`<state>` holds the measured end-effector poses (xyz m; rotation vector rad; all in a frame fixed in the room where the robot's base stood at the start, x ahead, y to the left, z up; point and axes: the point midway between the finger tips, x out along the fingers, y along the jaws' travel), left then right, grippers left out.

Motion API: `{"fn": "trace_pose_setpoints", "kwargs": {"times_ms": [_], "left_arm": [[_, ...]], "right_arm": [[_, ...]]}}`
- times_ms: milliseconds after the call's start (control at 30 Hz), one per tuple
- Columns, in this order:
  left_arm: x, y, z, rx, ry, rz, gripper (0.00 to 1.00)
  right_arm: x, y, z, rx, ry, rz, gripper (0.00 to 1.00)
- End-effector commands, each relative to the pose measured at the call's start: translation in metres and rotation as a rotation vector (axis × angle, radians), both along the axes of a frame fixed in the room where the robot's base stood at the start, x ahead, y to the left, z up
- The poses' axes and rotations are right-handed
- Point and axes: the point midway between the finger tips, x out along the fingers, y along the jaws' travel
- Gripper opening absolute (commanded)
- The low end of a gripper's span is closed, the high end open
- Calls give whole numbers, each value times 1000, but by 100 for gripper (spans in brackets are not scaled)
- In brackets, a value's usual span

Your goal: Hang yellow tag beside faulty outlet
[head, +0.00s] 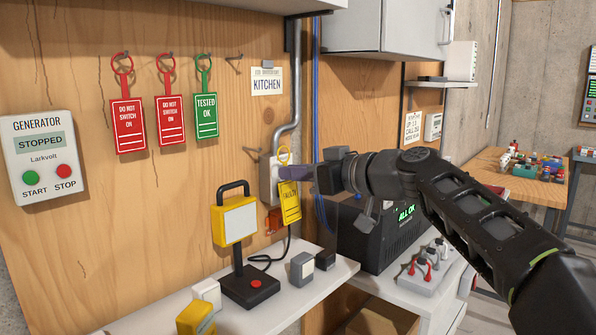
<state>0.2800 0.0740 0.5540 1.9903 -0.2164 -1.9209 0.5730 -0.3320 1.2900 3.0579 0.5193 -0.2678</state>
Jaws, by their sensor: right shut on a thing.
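The yellow tag (290,207), printed with dark lettering, hangs upright in front of the wooden wall panel. Its yellow ring (284,154) is at the top, close to the conduit's lower end. My right gripper (308,180) reaches in from the right and is shut on the tag at its upper part. A pale outlet box (266,181) is on the wall just left of the tag, under the conduit and the KITCHEN sign (267,82); the tag partly covers it. Whether the ring is around a hook cannot be told. My left gripper is not in view.
Two red tags (128,124) and a green tag (202,117) hang on hooks, with a bare hook (235,57) to their right. A yellow lamp (233,219) stands below on the white shelf (240,311). A black unit (378,232) sits behind my right arm.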

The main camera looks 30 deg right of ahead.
Motion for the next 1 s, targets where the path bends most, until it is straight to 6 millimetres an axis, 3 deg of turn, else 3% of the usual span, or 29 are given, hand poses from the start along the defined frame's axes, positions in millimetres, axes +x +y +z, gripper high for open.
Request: {"fn": "trace_pose_setpoints", "kwargs": {"times_ms": [1000], "left_arm": [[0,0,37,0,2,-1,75]], "right_arm": [[51,18,-4,0,1,0,0]]}}
